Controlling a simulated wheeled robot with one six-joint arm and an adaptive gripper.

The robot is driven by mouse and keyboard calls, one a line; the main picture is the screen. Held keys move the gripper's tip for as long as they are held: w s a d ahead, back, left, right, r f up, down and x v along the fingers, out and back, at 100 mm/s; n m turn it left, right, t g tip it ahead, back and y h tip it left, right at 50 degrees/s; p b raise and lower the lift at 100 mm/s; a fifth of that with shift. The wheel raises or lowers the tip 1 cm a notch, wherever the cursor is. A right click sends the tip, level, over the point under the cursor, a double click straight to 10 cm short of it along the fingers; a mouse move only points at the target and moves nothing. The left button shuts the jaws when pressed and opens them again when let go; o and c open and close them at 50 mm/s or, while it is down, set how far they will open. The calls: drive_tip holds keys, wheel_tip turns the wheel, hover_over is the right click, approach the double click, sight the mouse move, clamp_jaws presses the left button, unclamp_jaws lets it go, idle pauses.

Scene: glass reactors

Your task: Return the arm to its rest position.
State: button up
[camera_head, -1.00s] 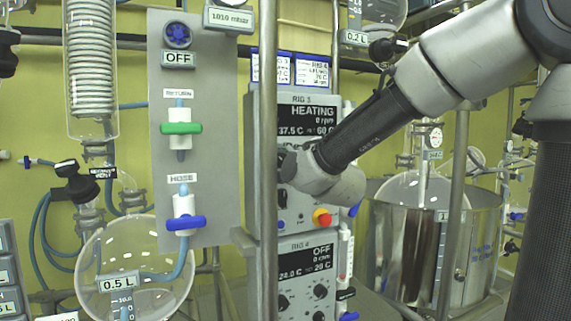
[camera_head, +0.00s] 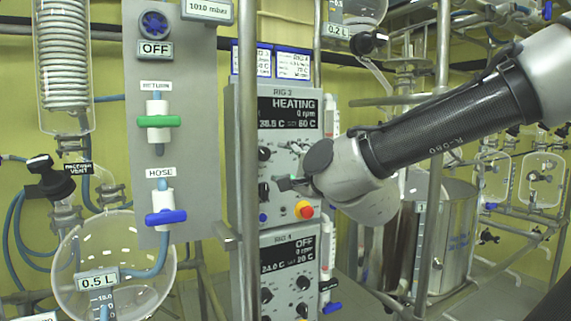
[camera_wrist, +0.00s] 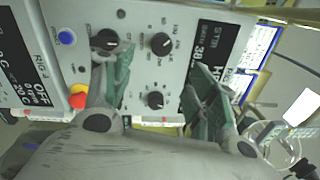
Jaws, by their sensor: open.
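My gripper (camera_head: 290,184) is in front of the RIG 3 controller (camera_head: 290,140), near its lower knobs. The arm reaches in from the right. In the wrist view my gripper (camera_wrist: 160,88) has its two green-padded fingers apart, with nothing held between them. The controller panel (camera_wrist: 135,70) fills the space behind the fingers. A knob (camera_wrist: 155,99) shows in the gap, and the left finger overlaps another knob (camera_wrist: 106,40). I cannot tell whether a finger touches the panel. The RIG 3 display reads HEATING, 0 rpm.
A vertical metal post (camera_head: 247,150) stands left of my gripper. The RIG 4 controller (camera_head: 288,275) reads OFF below. A steel vessel (camera_head: 455,240) and another post (camera_head: 432,190) stand to the right. A grey valve panel (camera_head: 195,110) and glass flask (camera_head: 140,285) are at left.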

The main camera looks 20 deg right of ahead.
drive_tip(key=s+d+f+n+g+h, duration=0.3)
drive_tip(key=s+d+f+n+g, duration=1.1)
drive_tip(key=s+n, duration=0.4)
drive_tip(key=shift+s+d+f+h, duration=0.3)
drive_tip(key=shift+s+d+f, duration=0.6)
drive_tip(key=shift+s+d, duration=0.2)
drive_tip(key=shift+w, duration=0.1)
